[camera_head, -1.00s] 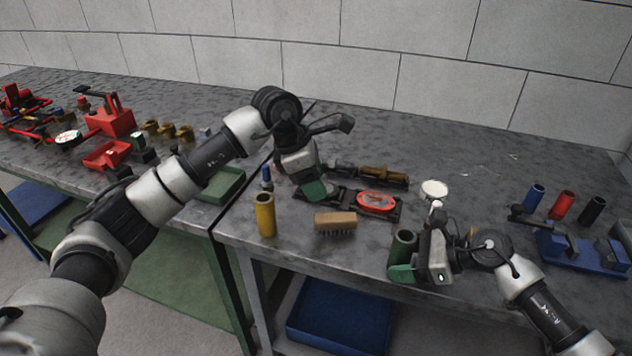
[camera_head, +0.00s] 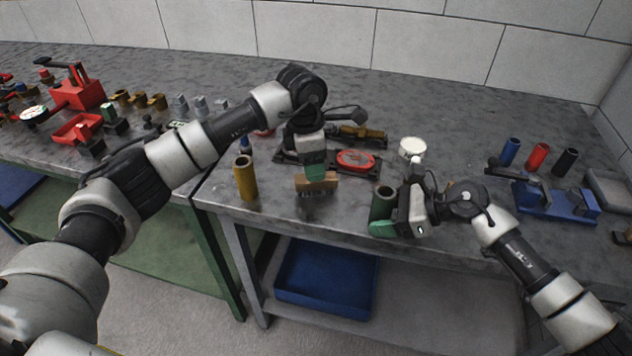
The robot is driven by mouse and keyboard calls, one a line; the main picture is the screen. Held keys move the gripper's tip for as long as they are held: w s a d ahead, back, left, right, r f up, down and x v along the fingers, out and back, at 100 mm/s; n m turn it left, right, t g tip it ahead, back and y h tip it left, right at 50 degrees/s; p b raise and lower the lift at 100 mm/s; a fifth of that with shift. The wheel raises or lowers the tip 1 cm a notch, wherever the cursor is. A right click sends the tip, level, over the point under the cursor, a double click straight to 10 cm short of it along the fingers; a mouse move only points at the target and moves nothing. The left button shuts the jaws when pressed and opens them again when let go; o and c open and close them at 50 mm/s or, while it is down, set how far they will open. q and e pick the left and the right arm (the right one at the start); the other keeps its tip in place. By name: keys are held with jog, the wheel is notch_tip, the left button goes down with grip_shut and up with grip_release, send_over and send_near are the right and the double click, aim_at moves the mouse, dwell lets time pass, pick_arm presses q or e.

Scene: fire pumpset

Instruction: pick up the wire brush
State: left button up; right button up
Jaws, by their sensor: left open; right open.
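The wire brush (camera_head: 329,183) has a wooden block on top and dark bristles below. It rests near the front edge of the grey table (camera_head: 270,205). My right gripper (camera_head: 385,228) is open, low at the front edge, beside a dark green cylinder (camera_head: 383,203).
A yellow cylinder (camera_head: 245,178) stands left of the brush. A red oval item (camera_head: 356,160) lies behind it, with a white round item (camera_head: 411,148) to the right. Blue, red and black cylinders (camera_head: 537,156) stand at the right, behind a blue fixture (camera_head: 555,203).

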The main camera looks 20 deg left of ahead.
pick_arm(q)
jog(key=shift+w+d+f, duration=0.1)
jog(key=shift+d+f, duration=0.05)
jog(key=shift+f, duration=1.2)
jog(key=shift+w+d+f, duration=0.1)
jog(key=shift+d+f, duration=0.05)
jog(key=shift+f, duration=1.2)
jog(key=shift+f, duration=0.25)
jog(key=shift+c, duration=0.2)
jog(key=c, duration=1.1)
notch_tip(320, 180, up, 11)
jog(key=shift+f, duration=0.2)
